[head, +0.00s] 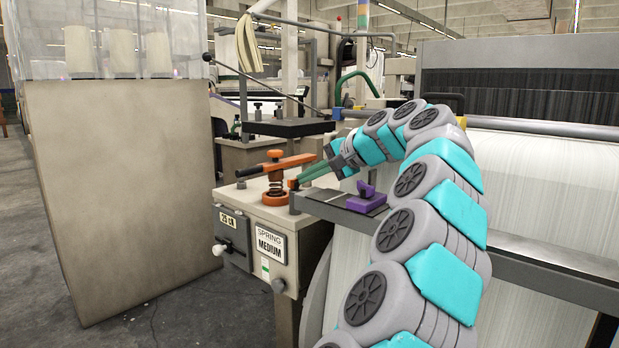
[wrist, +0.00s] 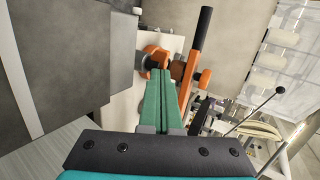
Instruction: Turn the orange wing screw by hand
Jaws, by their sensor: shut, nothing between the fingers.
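An orange lever with a black handle (head: 280,164) sits above a coiled spring and an orange ring (head: 274,198) on the beige box. A small orange knob stands on top of the lever (wrist: 187,88); the knob shows to its right in the wrist view (wrist: 204,78). A small orange piece (head: 293,184), which looks like the wing screw, is right of the spring. My gripper (head: 299,182) has green fingers, shut together and empty, with tips close to this piece. In the wrist view the fingertips (wrist: 161,72) partly cover the orange parts (wrist: 153,62); I cannot tell whether they touch.
A purple block (head: 366,202) sits on the grey rail right of my fingers. The box carries a "SPRING MEDIUM" label (head: 270,246). A tall beige cabinet (head: 120,200) stands left, with the loom's white cloth (head: 550,185) at right.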

